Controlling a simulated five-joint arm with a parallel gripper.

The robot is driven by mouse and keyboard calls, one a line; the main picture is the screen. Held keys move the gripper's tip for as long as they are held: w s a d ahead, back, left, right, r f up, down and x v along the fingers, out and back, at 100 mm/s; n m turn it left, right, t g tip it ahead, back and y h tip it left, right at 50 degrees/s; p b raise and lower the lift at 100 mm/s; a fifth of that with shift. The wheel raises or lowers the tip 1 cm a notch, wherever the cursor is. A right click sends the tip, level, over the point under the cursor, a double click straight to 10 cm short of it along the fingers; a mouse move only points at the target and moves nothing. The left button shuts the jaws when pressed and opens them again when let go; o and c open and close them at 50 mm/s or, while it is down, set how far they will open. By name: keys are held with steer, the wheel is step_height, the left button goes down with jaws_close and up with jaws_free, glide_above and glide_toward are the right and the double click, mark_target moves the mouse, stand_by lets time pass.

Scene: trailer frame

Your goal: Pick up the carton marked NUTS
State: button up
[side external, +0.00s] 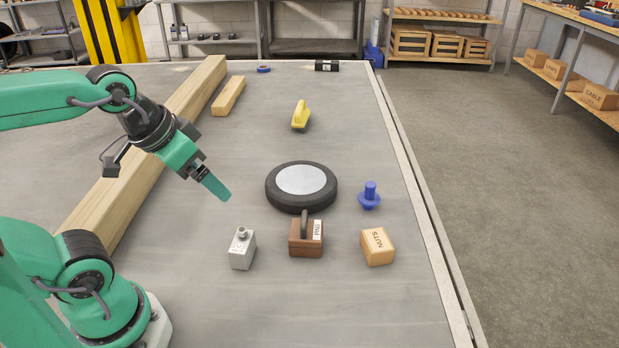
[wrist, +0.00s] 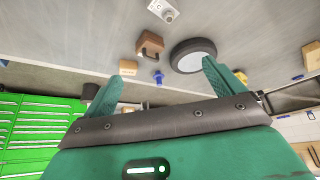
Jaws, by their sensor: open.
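The carton marked NUTS (side external: 377,246) is a small light-brown box. It sits on the grey table near its right edge, with its label on top. It also shows in the wrist view (wrist: 128,68), small and beyond the fingers, towards the left one. My gripper (side external: 224,196) is in the air, to the left of the carton and well apart from it. In the wrist view my gripper (wrist: 161,72) has its two green fingers spread wide, with nothing held between them.
A brown block with a handle (side external: 306,247) stands left of the carton, then a grey metal block (side external: 242,252). A black wheel (side external: 281,205) lies behind them. A blue flanged peg (side external: 369,201) stands behind the carton.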

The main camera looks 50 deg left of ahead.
steer(key=m+g, duration=0.6)
glide_above(378, 240)
steer(key=f, duration=1.5)
steer(key=shift+s+a+f, duration=0.1)
steer(key=shift+s+a, duration=0.05)
steer(key=shift+a, duration=0.15)
steer(key=shift+d+f, duration=0.25)
steer(key=shift+f, duration=1.5)
